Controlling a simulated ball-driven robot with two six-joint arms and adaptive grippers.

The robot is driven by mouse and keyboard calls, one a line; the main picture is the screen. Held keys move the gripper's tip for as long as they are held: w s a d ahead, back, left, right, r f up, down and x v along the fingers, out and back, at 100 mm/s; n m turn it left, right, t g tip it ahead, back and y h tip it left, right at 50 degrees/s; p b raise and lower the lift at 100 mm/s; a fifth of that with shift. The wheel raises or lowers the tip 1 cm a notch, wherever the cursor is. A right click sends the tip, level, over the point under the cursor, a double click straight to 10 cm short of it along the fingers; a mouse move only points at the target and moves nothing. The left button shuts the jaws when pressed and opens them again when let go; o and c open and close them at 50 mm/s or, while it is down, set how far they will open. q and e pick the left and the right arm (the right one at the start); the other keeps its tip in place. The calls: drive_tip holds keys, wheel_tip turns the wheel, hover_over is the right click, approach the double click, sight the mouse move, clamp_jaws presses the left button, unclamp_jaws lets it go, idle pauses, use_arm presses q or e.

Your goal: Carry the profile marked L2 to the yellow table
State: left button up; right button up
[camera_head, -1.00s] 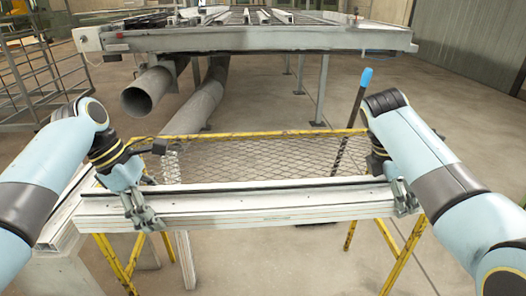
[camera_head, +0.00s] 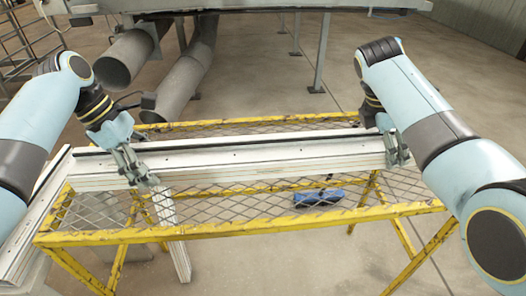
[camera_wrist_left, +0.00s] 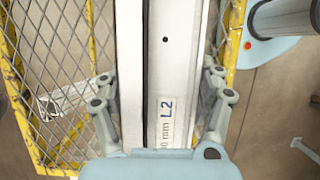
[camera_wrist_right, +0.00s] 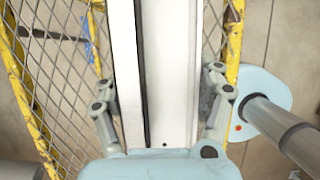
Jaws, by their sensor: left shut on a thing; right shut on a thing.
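The long pale profile (camera_head: 255,160) lies crosswise over the yellow table (camera_head: 250,227), which has a mesh top and a yellow frame. The label L2 shows on the profile in the left wrist view (camera_wrist_left: 165,60). My left gripper (camera_head: 138,172) is shut on the profile toward its left part, with a finger on each side. My right gripper (camera_head: 396,155) is shut on it near its right end. Mesh shows in front of and behind the profile. I cannot tell whether the profile touches the mesh or hangs just above it.
Another pale profile (camera_head: 32,215) lies at the left, beside the table. A blue object (camera_head: 318,197) shows at the mesh in front of the profile; whether on or below it is unclear. Grey pipes (camera_head: 190,80) and a large grey frame (camera_head: 250,5) stand behind.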

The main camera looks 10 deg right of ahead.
sight(159, 189)
use_arm(q)
drive_tip(key=shift+s+r, duration=0.1)
use_arm(e)
drive_tip(key=shift+r, duration=0.15)
